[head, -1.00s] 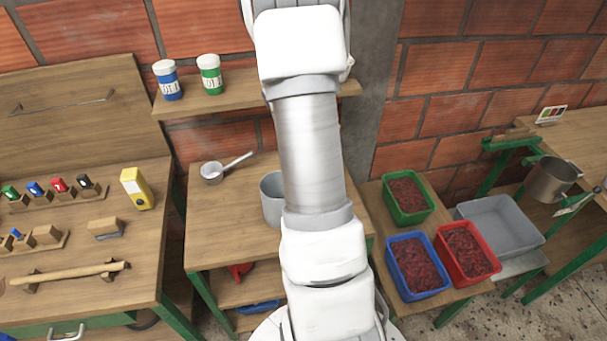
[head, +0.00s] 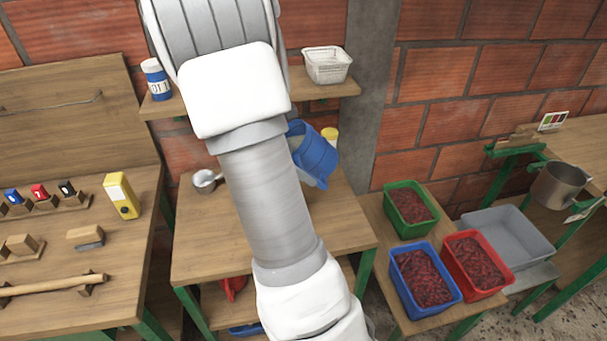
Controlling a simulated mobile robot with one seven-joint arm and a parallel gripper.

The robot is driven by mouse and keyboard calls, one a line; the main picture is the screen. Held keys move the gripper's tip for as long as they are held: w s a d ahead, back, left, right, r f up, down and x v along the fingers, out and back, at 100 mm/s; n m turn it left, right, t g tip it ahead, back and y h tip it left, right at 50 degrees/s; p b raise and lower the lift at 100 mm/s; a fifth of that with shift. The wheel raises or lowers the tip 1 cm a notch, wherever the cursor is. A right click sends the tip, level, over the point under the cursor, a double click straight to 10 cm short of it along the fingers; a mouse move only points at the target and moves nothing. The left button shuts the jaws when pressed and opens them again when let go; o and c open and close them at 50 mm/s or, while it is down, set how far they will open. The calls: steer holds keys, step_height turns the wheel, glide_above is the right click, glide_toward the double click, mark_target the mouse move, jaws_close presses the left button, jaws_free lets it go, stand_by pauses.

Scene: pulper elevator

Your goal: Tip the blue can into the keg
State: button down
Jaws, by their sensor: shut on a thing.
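The blue can (head: 317,152) is tilted, beside the right side of my arm and above the middle bench. Its left part is hidden behind the arm. The keg is otherwise hidden behind my arm. My gripper is also hidden behind the arm, so its fingers and their hold on the can do not show.
A blue-labelled jar (head: 156,80) and a white basket (head: 327,65) stand on the shelf. Green (head: 411,210), blue (head: 426,280) and red (head: 477,264) bins stand right.

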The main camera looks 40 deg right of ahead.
steer(key=w+a+f+g+h+b, duration=0.2)
steer(key=a+f+g+h+b, duration=0.2)
steer(key=g+h+b, duration=0.3)
steer(key=shift+g+h+b, duration=0.3)
steer(key=shift+h+b, duration=2.15)
steer(key=shift+h, duration=0.95)
steer(key=shift+w+a, duration=0.1)
steer(key=p, duration=0.4)
steer(key=shift+r+p, duration=0.3)
steer(key=shift+p, duration=0.1)
steer(key=shift+f+p, duration=0.2)
steer(key=shift+p, duration=0.35)
